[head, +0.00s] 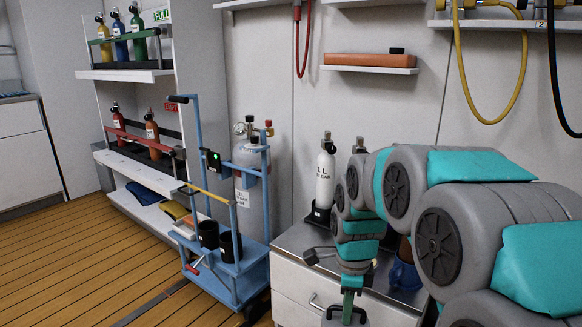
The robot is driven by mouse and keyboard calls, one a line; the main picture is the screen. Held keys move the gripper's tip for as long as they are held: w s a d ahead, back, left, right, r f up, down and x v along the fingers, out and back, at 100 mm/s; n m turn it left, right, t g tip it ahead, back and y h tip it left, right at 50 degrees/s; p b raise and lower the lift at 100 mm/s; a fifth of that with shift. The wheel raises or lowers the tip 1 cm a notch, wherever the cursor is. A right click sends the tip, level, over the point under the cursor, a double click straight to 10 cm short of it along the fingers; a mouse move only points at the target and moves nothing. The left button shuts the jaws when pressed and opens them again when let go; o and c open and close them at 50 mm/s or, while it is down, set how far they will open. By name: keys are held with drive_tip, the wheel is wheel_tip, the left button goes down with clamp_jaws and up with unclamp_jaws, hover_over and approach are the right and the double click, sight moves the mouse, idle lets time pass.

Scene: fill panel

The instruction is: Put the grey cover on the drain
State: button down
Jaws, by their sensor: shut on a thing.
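My grey and teal arm comes in from the right and bends down in front of the steel-topped cabinet. My gripper (346,314) is at the bottom edge of the head view, small and partly cut off. It is shut on a grey piece (345,321), of which only the upper part shows; it may be the grey cover, but I cannot tell for sure. I cannot make out the drain. A small dark grey fitting (311,257) shows just left of my arm, over the cabinet top; what it is is unclear.
A blue trolley (233,279) with a grey cylinder stands left. Shelves (126,75) with small bottles are further left. The wooden floor (80,270) is open.

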drive_tip(key=n, duration=0.1)
drive_tip(key=w+n, duration=0.1)
drive_tip(key=w+f+n, duration=0.1)
drive_tip(key=shift+d+f, duration=0.1)
drive_tip(key=shift+d, duration=0.15)
drive_tip(key=w+d+f+n+p, duration=0.2)
drive_tip(key=w+f+n, duration=0.6)
drive_tip(key=n, duration=0.9)
drive_tip(key=shift+w+d+p, duration=0.4)
drive_tip(key=shift+w+d, duration=0.05)
